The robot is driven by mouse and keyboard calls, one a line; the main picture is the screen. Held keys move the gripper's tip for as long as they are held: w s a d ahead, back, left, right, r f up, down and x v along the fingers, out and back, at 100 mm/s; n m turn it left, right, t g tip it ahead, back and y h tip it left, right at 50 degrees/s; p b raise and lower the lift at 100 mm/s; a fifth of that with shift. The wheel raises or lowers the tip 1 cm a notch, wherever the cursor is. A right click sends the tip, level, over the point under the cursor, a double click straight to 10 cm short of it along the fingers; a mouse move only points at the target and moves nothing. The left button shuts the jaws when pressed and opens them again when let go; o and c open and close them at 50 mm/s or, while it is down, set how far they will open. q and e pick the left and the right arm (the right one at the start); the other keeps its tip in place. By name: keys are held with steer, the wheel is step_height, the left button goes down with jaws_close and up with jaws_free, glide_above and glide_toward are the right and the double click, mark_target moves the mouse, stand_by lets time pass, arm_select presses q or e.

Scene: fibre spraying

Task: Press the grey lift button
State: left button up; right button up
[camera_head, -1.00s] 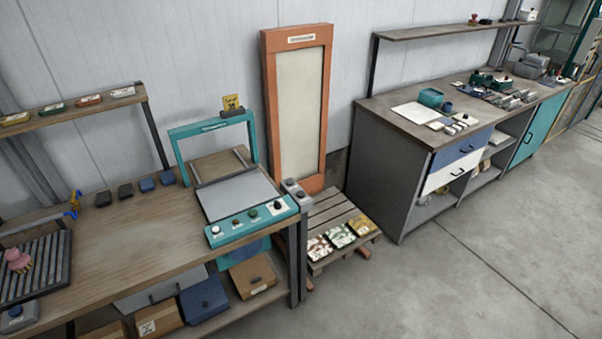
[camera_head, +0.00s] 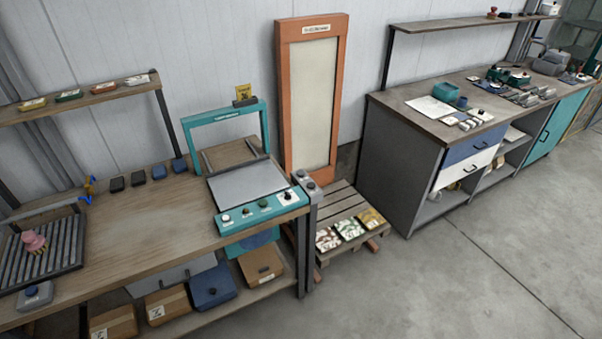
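A teal press-like station (camera_head: 222,216) stands on the wooden workbench, with a row of several small knobs or buttons on its front panel. They include a white one (camera_head: 226,218), a dark one (camera_head: 247,213) and a green one (camera_head: 264,204). A grey post (camera_head: 308,190) at the bench's right corner carries small round buttons on its top. A grey box with a dark button (camera_head: 35,293) sits at the bench's front left. I cannot tell which of these is the grey lift button. Neither of my grippers is in view.
An orange-framed panel (camera_head: 284,100) leans on the wall behind a pallet (camera_head: 344,201) holding several patterned packets. A ribbed tray (camera_head: 70,258) with a pink object lies on the bench's left. A second workbench (camera_head: 395,104) stands right. The concrete floor (camera_head: 470,270) in front is clear.

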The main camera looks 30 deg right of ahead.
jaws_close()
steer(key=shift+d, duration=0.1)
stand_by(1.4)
